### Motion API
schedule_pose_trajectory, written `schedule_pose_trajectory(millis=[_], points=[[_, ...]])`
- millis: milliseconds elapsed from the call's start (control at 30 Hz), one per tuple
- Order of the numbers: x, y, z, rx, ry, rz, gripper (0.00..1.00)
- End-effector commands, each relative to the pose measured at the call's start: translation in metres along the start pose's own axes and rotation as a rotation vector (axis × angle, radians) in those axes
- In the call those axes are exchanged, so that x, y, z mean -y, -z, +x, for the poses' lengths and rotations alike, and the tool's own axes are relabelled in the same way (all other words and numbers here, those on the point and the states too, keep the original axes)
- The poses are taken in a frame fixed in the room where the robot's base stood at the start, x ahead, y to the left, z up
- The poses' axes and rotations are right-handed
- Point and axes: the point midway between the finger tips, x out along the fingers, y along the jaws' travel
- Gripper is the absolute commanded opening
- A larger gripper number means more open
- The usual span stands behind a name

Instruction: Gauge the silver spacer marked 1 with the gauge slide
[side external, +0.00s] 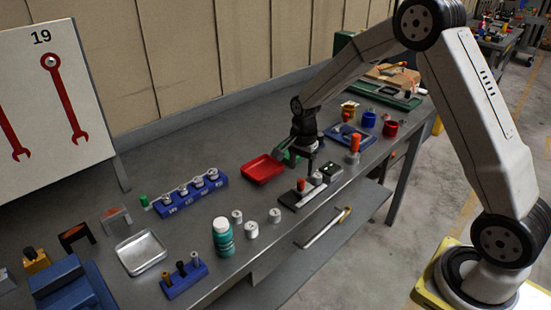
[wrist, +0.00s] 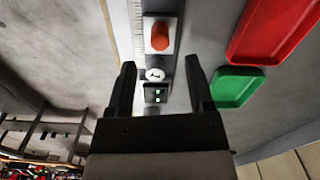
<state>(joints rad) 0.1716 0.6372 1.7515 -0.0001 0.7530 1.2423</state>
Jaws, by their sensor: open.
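The gauge slide (side external: 292,199) lies near the bench's front edge, a dark base with a pale slide block and orange knob (wrist: 159,36). A round silver spacer (wrist: 154,75) sits on it, between the slide block and a black box (wrist: 155,93) with two green lights. The mark on the spacer's top is too small to read. My gripper (wrist: 160,64) is open and empty above the gauge. In the wrist view the spacer appears between its fingers; in the side view the gripper (side external: 311,163) hangs just behind the gauge.
A red tray (wrist: 272,28) and a green tray (wrist: 237,86) lie beside the gauge. Several silver spacers, one at the front (side external: 251,230), stand near a teal bottle (side external: 222,238). A blue rack (side external: 165,211) is behind them. An orange cylinder (side external: 354,143) stands to the right.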

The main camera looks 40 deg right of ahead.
Motion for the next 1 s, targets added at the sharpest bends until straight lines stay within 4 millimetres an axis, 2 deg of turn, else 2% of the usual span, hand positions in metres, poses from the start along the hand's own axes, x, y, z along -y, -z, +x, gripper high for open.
schedule_pose_trajectory(millis=[200, 433, 600, 900, 967, 1000], points=[[-0.001, 0.0, 0.028, 0.001, -0.003, -0.001, 0.67], [0.0, 0.0, 0.051, 0.0, 0.0, -0.001, 0.67], [0.0, 0.0, 0.058, -0.001, 0.002, -0.001, 0.67], [0.0, 0.0, 0.06, -0.001, 0.002, -0.001, 0.67], [0.0, 0.0, 0.06, -0.001, 0.002, -0.001, 0.48], [0.0, 0.0, 0.06, -0.001, 0.002, -0.001, 0.36]])
